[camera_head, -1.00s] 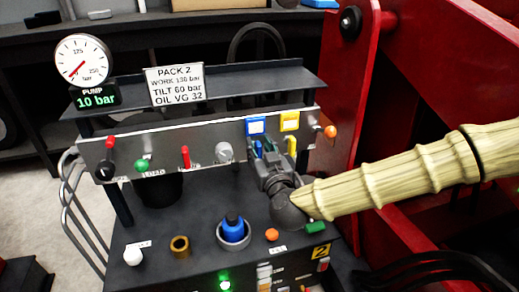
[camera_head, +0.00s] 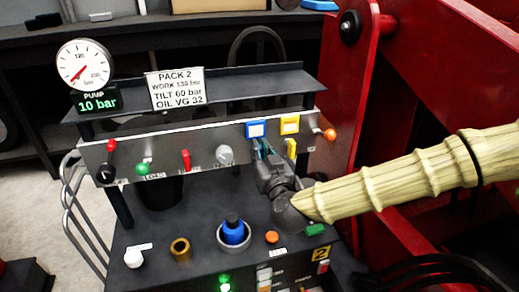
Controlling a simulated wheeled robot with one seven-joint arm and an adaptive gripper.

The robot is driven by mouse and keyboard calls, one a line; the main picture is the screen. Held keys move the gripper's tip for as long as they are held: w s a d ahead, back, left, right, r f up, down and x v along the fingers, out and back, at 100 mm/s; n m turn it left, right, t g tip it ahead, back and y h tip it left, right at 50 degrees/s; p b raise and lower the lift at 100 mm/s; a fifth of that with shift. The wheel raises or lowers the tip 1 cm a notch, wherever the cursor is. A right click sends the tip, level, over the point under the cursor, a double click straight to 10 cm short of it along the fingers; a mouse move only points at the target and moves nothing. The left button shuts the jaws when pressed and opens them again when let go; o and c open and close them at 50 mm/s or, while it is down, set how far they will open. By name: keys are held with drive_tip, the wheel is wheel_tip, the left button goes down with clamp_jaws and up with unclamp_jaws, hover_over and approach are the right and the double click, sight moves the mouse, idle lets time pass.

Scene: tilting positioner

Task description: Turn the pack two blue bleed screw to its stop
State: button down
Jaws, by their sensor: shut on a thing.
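The pack two panel (camera_head: 205,148) carries a blue-framed label (camera_head: 256,130) and a yellow-framed label (camera_head: 289,126) near its right end. My gripper (camera_head: 262,150) reaches the panel just below the blue label and is shut on the blue bleed screw there. The fingers hide most of the screw, so its turned angle cannot be read. A yellow handle (camera_head: 291,148) hangs just right of the fingers, below the yellow label. My arm comes in from the right.
The pump gauge (camera_head: 85,65) has its needle low, above a 10 bar display (camera_head: 96,100). Red levers and knobs line the panel to the left. A red frame (camera_head: 345,110) rises close on the right.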

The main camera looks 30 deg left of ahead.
drive_tip(key=m, duration=0.1)
drive_tip(key=m+p, duration=0.1)
drive_tip(key=m, duration=0.1)
drive_tip(key=m+p, duration=0.1)
drive_tip(key=shift+w+d, duration=0.3)
drive_tip(key=shift+w, duration=0.1)
drive_tip(key=shift+w+d+f+m+p, duration=0.15)
drive_tip(key=shift+f+m+p, duration=0.3)
drive_tip(key=shift+m, duration=1.65)
drive_tip(key=shift+w+d+f+m+p, duration=0.25)
drive_tip(key=shift+m+p, duration=0.35)
drive_tip(key=shift+m, duration=1.5)
drive_tip(key=shift+w+d+f+m+p, duration=0.1)
drive_tip(key=shift+f+m+p, duration=0.4)
drive_tip(key=shift+m, duration=1.9)
drive_tip(key=c, duration=1.5)
unclamp_jaws()
drive_tip(key=shift+o, duration=0.2)
drive_tip(key=shift+s+a, duration=0.1)
